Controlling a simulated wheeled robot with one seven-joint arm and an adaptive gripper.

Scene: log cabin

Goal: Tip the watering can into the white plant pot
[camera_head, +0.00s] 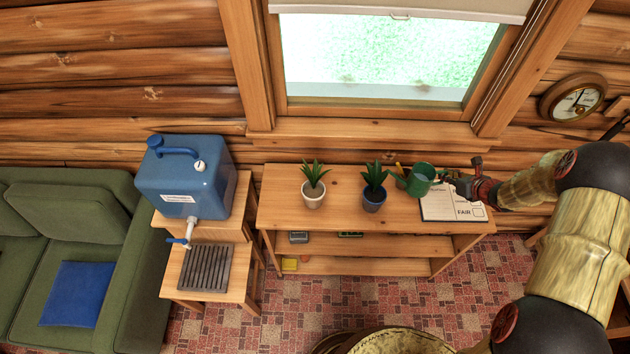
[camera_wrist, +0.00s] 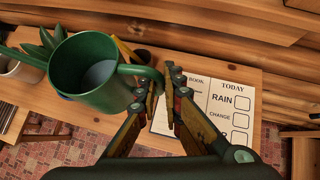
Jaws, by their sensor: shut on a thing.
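The green watering can (camera_head: 421,181) is above the right part of the wooden shelf top, with its spout toward the left. My gripper (camera_head: 463,184) is at its right side. In the wrist view my gripper (camera_wrist: 168,88) is shut on the handle of the watering can (camera_wrist: 112,92); the can looks roughly upright and a grey-blue surface shows inside it. The white plant pot (camera_head: 313,201) with a spiky green plant stands on the shelf top at left, apart from the can. In the wrist view it is partly cut off and hidden behind the spout.
A blue pot (camera_head: 374,204) with a similar plant stands between the white pot and the can. A paper sheet (camera_head: 440,206) lies under my gripper. A blue water container (camera_head: 186,177) with a tap stands left of the shelf (camera_head: 345,223). The window is behind.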

